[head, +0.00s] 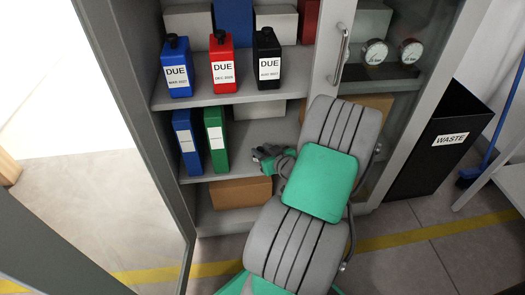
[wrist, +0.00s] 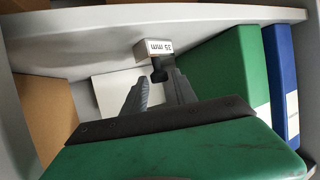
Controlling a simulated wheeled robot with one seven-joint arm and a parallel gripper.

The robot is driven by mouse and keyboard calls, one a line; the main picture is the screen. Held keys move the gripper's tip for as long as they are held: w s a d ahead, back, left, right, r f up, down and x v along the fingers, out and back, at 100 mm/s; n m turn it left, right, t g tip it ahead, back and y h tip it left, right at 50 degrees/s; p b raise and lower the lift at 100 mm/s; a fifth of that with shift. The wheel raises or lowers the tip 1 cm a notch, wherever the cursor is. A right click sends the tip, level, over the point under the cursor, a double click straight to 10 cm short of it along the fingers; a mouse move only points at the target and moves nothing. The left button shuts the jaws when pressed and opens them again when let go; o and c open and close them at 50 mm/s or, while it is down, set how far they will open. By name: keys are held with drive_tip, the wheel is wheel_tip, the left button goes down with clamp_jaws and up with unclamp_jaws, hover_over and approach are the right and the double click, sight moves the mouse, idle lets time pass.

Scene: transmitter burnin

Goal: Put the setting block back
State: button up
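The setting block (wrist: 153,47) is a small grey block marked "35 mm", with a dark knob on it. It shows upside down in the wrist view. My gripper (wrist: 159,82) has its two grey fingers on either side of the knob and appears shut on it. The block is over the grey shelf board of the cabinet's middle compartment; I cannot tell whether it touches the board. In the head view my gripper (head: 262,157) reaches into this compartment, right of the green binder, and the block cannot be made out.
A green binder (head: 215,140) and a blue binder (head: 187,143) stand on the same shelf. Blue, red (head: 223,65) and black "DUE" bottles stand on the shelf above. A brown box (wrist: 43,112) and a glazed door with gauges (head: 375,52) are on the cabinet's right side.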

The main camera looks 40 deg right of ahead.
drive_tip(key=shift+o, duration=0.8)
